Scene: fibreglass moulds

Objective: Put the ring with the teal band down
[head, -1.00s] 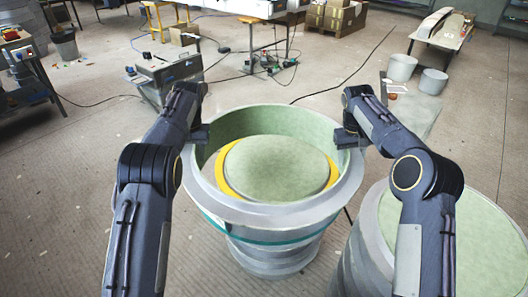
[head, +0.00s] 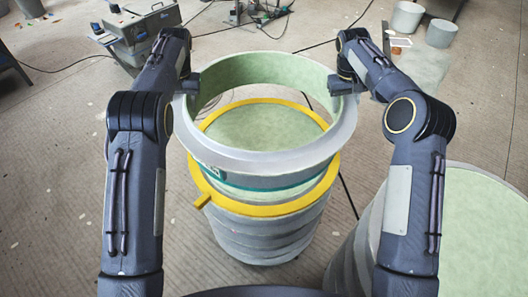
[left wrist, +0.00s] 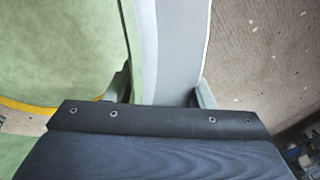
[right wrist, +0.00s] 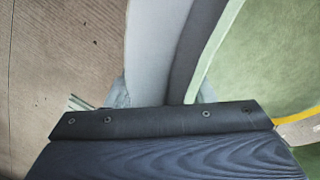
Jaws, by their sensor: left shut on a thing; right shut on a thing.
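The ring with the teal band (head: 330,146) is a wide pale grey ring, green inside, with a teal stripe low on its outside. My left gripper (head: 188,84) is shut on its left rim and my right gripper (head: 344,84) on its right rim. Its wall runs between the fingers in the left wrist view (left wrist: 172,50) and the right wrist view (right wrist: 155,50). The ring looks roughly level and overlaps a grey round mould (head: 268,238) with a yellow flange (head: 265,210) and a green top. I cannot tell the gap between ring and flange.
Another large grey mould with a green top (head: 478,220) stands close by at right. A grey machine (head: 140,28) stands on the floor at upper left, and pale tubs (head: 408,17) stand at upper right. Cables cross the floor. The floor at left is largely clear.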

